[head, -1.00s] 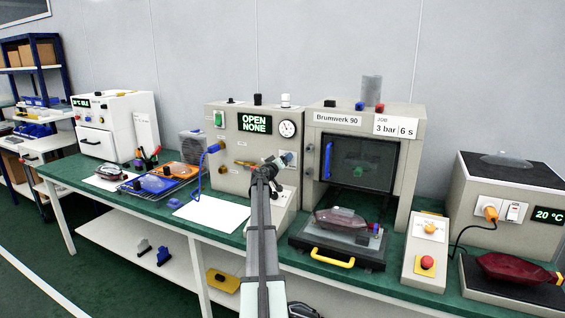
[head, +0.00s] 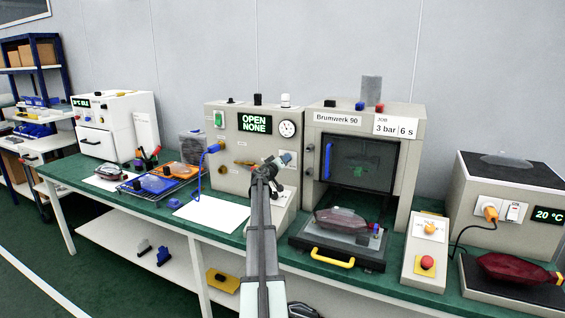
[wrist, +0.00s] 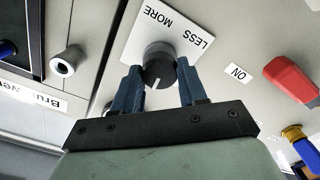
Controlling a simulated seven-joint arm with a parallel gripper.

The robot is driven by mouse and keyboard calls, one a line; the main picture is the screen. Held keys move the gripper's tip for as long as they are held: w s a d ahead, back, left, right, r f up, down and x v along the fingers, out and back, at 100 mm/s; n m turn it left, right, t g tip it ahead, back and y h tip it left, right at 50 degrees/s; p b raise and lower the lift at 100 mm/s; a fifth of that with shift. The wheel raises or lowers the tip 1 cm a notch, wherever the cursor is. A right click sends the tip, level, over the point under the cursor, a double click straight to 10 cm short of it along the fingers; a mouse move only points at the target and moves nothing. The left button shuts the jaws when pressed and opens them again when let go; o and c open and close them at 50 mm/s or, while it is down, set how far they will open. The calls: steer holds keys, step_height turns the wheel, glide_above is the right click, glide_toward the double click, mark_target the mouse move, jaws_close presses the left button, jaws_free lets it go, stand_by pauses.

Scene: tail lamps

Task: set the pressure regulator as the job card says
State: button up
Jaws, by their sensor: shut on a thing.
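The pressure regulator is a dark round knob (wrist: 158,63) with a white pointer line, on a white plate (wrist: 180,28) marked MORE and LESS, in the wrist view. My gripper (wrist: 160,84) is shut on this knob, one blue finger on each side. In the head view my gripper (head: 268,168) is at the front of the beige control box (head: 235,150), and the knob is hidden behind it. The job card (head: 395,127) reads 3 bar and 6 s. The round gauge (head: 287,129) is too small to read. The green display (head: 254,123) reads OPEN NONE.
The Brumwerk 90 machine (head: 340,118) stands right of the control box, with a red lamp (head: 342,220) on its front tray. A red lever (wrist: 292,80) and an ON label (wrist: 238,73) are near the knob. A white sheet (head: 210,214) lies on the green bench.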

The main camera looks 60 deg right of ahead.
steer(key=shift+n, duration=2.6)
steer(key=o, duration=1.1)
steer(key=shift+c, duration=0.2)
steer(key=a, duration=1.4)
steer(key=shift+w, duration=0.15)
